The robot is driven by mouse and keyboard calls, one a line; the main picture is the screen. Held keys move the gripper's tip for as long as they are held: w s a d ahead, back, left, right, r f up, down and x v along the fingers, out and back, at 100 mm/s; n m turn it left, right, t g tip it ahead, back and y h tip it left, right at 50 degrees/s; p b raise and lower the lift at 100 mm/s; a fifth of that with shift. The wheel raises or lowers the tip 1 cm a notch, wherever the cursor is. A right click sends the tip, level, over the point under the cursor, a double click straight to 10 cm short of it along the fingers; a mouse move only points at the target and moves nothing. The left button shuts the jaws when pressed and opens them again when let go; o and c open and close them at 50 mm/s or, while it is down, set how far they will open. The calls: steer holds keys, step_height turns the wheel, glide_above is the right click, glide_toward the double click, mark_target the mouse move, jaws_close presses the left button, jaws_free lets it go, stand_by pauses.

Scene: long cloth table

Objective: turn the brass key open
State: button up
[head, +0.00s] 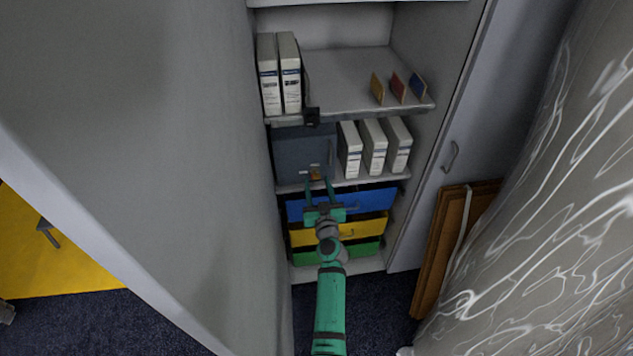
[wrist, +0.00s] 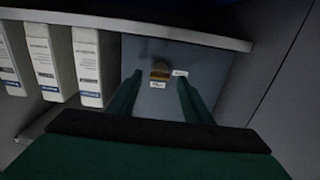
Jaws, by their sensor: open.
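The brass key (wrist: 159,72) sits on the front of a grey-blue box (wrist: 192,60), which also shows in the head view (head: 290,150) on the middle shelf of the cabinet. In the head view the key (head: 315,173) is small, near the box's lower front edge. My gripper (head: 318,184) is open in front of the box, its two green fingers either side of the key in the picture. In the wrist view my gripper (wrist: 158,84) shows the key between and beyond the fingertips. I cannot tell how far the tips are from it.
White binders (head: 375,146) stand right of the box. More binders (head: 279,74) and small coloured cards (head: 397,88) are on the shelf above. Blue, yellow and green drawers (head: 335,232) lie below. The cabinet's side walls and shelf edges bound the space.

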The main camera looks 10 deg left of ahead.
mark_target(315, 175)
steer(key=shift+x, duration=1.1)
steer(key=shift+c, duration=0.6)
